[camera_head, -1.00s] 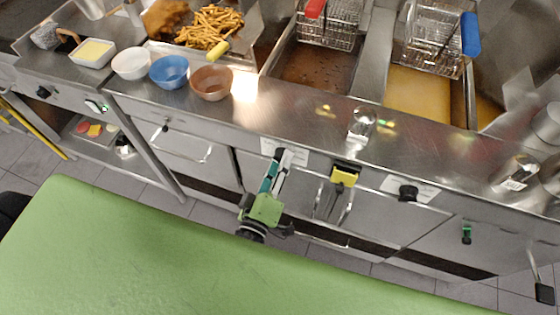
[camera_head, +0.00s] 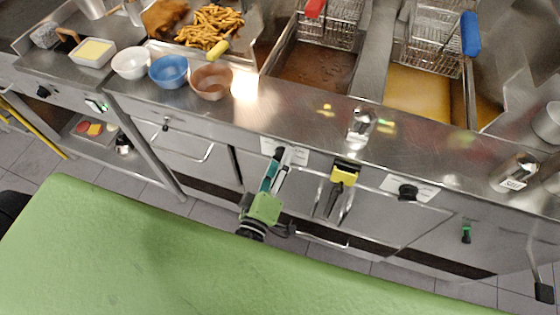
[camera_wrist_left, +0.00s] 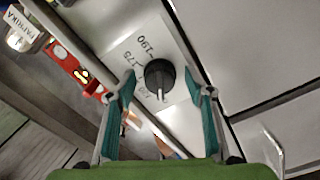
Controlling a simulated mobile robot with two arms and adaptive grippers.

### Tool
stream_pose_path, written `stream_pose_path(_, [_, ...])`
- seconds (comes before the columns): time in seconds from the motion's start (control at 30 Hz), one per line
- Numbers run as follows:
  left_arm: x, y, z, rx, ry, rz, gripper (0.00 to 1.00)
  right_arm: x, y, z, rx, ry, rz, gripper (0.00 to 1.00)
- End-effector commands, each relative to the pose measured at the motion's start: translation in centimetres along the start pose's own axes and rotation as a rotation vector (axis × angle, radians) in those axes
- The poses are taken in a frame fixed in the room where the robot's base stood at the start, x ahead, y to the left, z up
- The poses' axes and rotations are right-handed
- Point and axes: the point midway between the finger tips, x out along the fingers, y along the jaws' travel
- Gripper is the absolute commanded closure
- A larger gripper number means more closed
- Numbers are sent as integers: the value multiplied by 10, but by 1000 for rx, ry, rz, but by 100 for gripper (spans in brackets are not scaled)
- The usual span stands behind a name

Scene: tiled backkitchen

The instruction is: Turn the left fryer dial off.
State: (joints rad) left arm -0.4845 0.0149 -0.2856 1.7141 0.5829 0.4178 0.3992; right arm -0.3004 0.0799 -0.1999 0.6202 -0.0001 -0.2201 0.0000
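The left fryer dial (camera_head: 279,152) is a black knob on a white label plate on the counter's front panel. In the left wrist view the dial (camera_wrist_left: 159,75) shows large, with a pale pointer mark toward the picture's bottom and printed numbers around it. My left gripper (camera_head: 275,172) is just in front of it. In the left wrist view its two teal fingers (camera_wrist_left: 166,91) are spread on either side of the knob, with gaps visible. Whether the tips reach its depth is hard to tell. My right gripper is not in view.
A second black dial (camera_head: 408,192) sits to the right on its own plate. A yellow-and-black item (camera_head: 343,174) hangs on the front between them. Bowls, such as the blue bowl (camera_head: 169,71), and fryer baskets stand above. A green surface (camera_head: 150,260) fills the foreground.

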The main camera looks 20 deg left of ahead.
Motion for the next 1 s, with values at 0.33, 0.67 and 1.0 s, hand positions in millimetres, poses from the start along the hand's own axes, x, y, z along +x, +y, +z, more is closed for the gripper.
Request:
stream_pose_path(0.33, [-22, -1, 1, 2, -4, -2, 52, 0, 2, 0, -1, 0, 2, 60])
stream_pose_path(0.67, [-91, -1, 1, 2, -3, -3, 52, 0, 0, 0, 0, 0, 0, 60])
stream_pose_path(1.0, [-120, 0, 0, -1, 0, 0, 52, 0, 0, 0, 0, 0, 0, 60])
